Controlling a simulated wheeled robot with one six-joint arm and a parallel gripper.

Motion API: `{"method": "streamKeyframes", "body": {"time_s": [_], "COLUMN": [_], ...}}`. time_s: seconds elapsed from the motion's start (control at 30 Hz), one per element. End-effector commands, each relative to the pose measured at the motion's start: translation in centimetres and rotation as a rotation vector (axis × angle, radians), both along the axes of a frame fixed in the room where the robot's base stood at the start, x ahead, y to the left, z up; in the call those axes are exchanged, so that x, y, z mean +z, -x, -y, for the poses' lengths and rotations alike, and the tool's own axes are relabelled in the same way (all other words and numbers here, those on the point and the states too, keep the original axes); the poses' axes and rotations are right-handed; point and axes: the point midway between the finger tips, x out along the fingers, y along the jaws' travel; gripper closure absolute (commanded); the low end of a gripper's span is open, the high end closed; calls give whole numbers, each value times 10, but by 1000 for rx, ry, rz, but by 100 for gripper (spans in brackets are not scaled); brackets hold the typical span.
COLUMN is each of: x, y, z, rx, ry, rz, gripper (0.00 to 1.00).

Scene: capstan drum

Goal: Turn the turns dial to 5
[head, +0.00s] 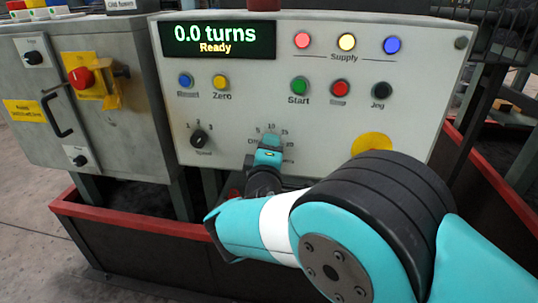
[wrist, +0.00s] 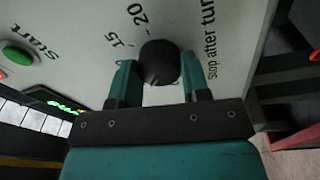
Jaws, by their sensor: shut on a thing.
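The turns dial is a round black knob (wrist: 159,60) in the wrist view, on the pale panel with "15", "20" and "Stop after tur..." printed around it. My gripper (wrist: 160,68) has one teal finger on each side of the knob and is shut on it. In the head view my gripper (head: 268,156) covers the knob, with the marks "5", "10" and "15" showing above it. Which mark the knob points to I cannot tell. The display (head: 218,40) reads "0.0 turns" and "Ready".
To the dial's left is a black speed knob (head: 199,137). Above are the green Start button (head: 299,85), a red button (head: 340,88) and the black Jog button (head: 382,91). A yellow disc (head: 371,144) is at right.

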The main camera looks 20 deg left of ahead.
Motion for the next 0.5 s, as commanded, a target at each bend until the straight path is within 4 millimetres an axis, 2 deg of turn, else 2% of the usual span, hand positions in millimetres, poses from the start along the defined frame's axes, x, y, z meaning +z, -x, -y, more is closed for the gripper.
{"method": "streamKeyframes", "body": {"time_s": [0.43, 0.47, 0.5], "x": [-1, -1, -1], "y": [0, 0, 0], "z": [1, 1, 1], "rx": [-2, -2, -2], "ry": [-7, -7, -7], "rz": [-4, -4, -4], "gripper": [81, 52, 43]}}
